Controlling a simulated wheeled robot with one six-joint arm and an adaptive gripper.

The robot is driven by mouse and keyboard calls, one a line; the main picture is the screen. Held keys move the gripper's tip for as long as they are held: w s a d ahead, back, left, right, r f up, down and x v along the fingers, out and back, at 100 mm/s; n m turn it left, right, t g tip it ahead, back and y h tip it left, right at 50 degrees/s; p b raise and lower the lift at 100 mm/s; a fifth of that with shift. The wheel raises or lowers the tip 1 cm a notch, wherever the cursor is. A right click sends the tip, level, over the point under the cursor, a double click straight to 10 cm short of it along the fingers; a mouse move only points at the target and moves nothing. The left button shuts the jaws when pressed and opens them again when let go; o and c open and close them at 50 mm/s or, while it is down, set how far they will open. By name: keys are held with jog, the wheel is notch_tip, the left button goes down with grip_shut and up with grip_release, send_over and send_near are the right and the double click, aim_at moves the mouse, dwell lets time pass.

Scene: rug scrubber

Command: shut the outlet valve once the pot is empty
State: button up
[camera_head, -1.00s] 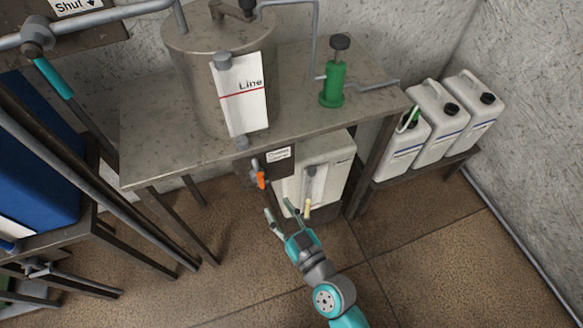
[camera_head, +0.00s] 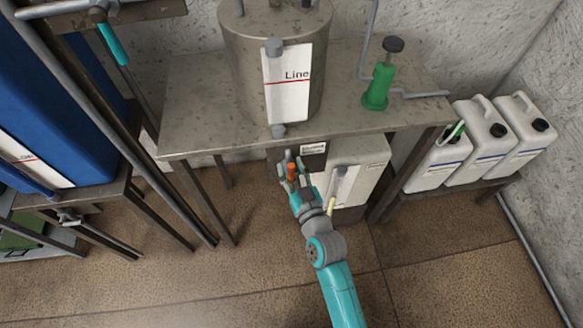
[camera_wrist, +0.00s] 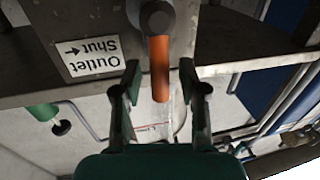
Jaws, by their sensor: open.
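The metal pot (camera_head: 240,55) stands on the bench, with a white gauge card (camera_head: 288,100) reading "Line" above a red mark. I cannot tell its liquid level. The outlet valve's orange handle (camera_head: 292,171) is below the bench's front edge. In the wrist view the orange handle (camera_wrist: 159,68) runs down from a round grey hub. My gripper (camera_wrist: 160,82) is open, with one finger on each side of the handle and gaps visible. In the head view my gripper (camera_head: 294,160) partly covers the valve. An "Outlet Shut" label (camera_wrist: 90,55) with an arrow is beside it.
A white container (camera_head: 362,172) stands under the bench, right of my gripper. A green hand pump (camera_head: 379,87) is on the bench. White jugs (camera_head: 475,150) sit on a low rack at right. A blue tank (camera_head: 50,100) is at left. The floor in front is clear.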

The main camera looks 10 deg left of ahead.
grip_shut()
